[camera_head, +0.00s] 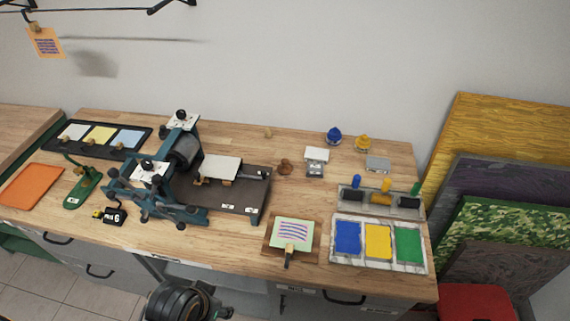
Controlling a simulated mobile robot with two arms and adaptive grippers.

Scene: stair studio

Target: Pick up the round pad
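A small brown round object (285,167), probably the round pad, lies on the wooden bench top (320,195) near the middle. It is right of the press bed and left of a small white-topped block. It is too small to make out its underside or any handle. Nothing touches it from above. No gripper fingers show in the head view; only a dark rounded part, apparently mine, shows at the bottom edge.
A teal press (185,150) with a dark bed (225,195) stands to the left. Blue (334,135) and yellow (363,143) pots stand behind. Boards lean at right.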

